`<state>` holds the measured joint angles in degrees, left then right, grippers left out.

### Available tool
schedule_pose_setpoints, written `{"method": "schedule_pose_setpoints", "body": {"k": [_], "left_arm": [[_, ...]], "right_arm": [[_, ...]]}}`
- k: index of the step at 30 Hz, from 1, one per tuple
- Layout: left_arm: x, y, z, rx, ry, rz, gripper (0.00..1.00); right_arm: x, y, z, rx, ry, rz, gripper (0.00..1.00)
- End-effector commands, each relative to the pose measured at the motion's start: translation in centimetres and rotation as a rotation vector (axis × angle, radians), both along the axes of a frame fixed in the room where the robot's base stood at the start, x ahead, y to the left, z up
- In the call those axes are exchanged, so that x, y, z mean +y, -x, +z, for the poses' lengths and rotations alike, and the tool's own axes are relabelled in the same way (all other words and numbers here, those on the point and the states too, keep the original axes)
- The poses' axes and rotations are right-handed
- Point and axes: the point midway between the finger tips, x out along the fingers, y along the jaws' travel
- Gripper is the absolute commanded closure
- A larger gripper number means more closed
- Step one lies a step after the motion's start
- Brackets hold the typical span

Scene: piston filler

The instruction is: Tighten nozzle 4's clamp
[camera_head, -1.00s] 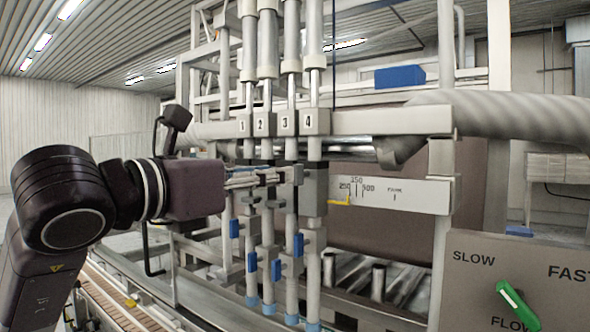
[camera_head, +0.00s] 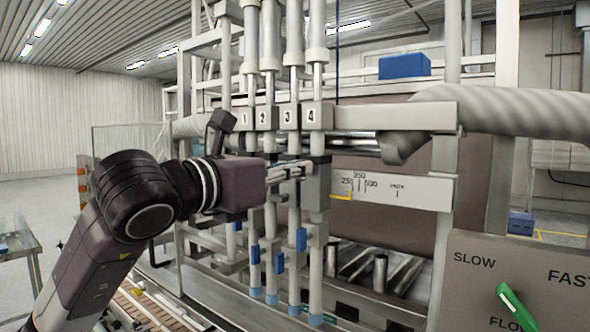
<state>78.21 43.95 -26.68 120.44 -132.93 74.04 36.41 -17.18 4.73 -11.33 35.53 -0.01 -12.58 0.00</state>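Nozzle 4 (camera_head: 315,266) is the rightmost of the numbered upright nozzles, under the plate marked 4 (camera_head: 312,117). My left gripper (camera_head: 303,171) reaches in from the left, above this clamp and apart from the handle. Its fingertips end at or in front of the grey block (camera_head: 318,185) on nozzle 4's line; contact cannot be told. The fingers are seen side-on, so their opening is unclear. My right gripper is out of view.
Blue handles of the neighbouring clamps (camera_head: 279,262) hang close by on the left. A control panel (camera_head: 470,290) with a green knob (camera_head: 517,306) stands at the lower right. A scale plate (camera_head: 415,189) is right of nozzle 4. A conveyor (camera_head: 150,306) runs at the lower left.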

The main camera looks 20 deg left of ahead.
Motion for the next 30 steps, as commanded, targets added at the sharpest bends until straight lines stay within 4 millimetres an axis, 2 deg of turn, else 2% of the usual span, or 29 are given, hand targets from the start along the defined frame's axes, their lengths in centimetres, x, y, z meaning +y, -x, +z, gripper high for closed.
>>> {"method": "schedule_pose_setpoints", "body": {"k": [14, 30], "left_arm": [[0.0, 0.0, -0.1, -0.026, -0.067, 0.0, 1.0], [-0.1, 0.1, -0.2, -0.181, -0.495, 0.001, 1.0]], "right_arm": [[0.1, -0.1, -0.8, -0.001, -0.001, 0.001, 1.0], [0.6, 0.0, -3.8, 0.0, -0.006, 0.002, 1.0]]}}
